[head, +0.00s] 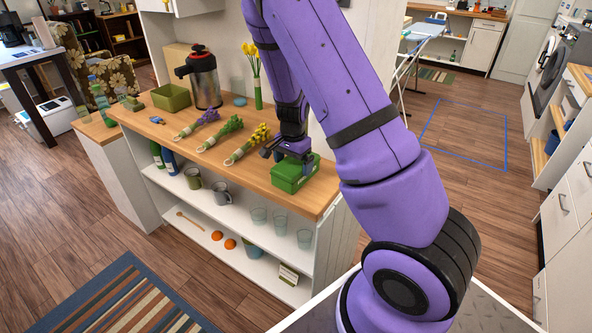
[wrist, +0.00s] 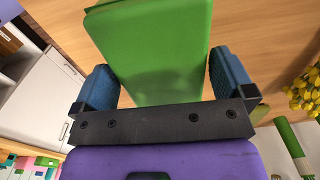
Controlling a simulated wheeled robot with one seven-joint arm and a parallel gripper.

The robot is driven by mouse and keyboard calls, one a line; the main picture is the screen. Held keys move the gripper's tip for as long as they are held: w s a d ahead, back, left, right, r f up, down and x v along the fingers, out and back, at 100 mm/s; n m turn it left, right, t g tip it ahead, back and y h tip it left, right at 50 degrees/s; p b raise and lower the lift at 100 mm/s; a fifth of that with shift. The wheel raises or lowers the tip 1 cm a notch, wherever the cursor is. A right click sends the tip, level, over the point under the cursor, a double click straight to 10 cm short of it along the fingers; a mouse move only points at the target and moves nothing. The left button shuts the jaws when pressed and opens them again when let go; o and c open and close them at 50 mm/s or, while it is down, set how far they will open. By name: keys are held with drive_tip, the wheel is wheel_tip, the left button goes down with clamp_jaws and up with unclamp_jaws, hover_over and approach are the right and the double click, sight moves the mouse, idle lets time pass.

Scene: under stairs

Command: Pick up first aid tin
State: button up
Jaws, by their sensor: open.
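The green first aid tin (head: 292,176) sits on the wooden counter top near its front right end, in the head view. In the wrist view the tin (wrist: 152,50) fills the upper middle, with its flat green face between my two fingers. My gripper (head: 287,155) is at the tin from above, with its fingers pointing down. In the wrist view my gripper (wrist: 165,85) is open, one blue-padded finger on each side of the tin. A small gap shows beside the tin, and I cannot tell if either finger touches it.
Yellow flowers (head: 248,143) lie just left of the tin, and they show at the right of the wrist view (wrist: 306,90). Glasses stand on the shelf below.

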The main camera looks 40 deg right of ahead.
wheel_tip(320, 180, down, 2)
drive_tip(key=shift+f, duration=0.1)
drive_tip(key=c, duration=0.9)
